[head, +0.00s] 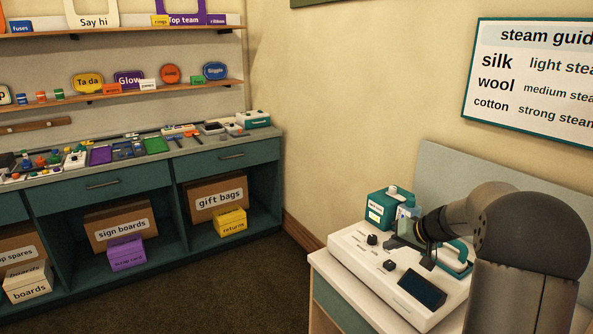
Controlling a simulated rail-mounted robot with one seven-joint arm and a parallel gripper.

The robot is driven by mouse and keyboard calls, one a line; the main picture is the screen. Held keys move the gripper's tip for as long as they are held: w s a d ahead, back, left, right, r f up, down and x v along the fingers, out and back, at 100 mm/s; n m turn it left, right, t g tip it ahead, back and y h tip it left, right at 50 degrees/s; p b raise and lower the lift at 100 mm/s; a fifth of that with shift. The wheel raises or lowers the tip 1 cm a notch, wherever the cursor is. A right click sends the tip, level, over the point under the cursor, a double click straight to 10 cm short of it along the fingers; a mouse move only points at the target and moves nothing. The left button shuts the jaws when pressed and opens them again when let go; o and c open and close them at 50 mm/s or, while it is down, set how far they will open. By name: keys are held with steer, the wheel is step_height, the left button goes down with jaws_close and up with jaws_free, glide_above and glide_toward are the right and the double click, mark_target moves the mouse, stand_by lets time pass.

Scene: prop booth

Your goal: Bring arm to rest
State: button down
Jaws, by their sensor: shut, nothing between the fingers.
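My gripper (408,238) is at the right, at the end of my grey arm, low over a white device (364,257) with dark knobs and a dark screen. Its fingers are shut and hold nothing. A teal box with a white knob (388,206) stands just behind and to the left of the gripper. A teal handle-like part (460,266) shows beside the wrist, partly hidden by my arm. I cannot tell whether the gripper touches the device.
A teal workbench (95,186) with a cluttered top runs along the left wall. Cartons (117,224) and small boxes fill its open bays. Shelves (120,92) with signs hang above it. A steam guide board (535,80) hangs at upper right. Carpet (240,290) between is clear.

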steer(key=s+a+r+n+g, duration=0.1)
steer(key=s+a+r+g, duration=0.15)
steer(key=s+a, duration=0.65)
steer(key=s+a+f+g+h, duration=0.1)
steer(key=s+a, duration=0.3)
steer(key=s, duration=0.8)
steer(key=s+a+f+n+g+h, duration=0.1)
steer(key=s+a, duration=0.4)
steer(key=s, duration=0.8)
steer(key=f+g+h, duration=0.1)
steer(key=g+h, duration=0.1)
steer(key=shift+s+a+f+n+h, duration=0.2)
steer(key=shift+s+n+h, duration=0.05)
steer(key=shift+n+h, duration=0.05)
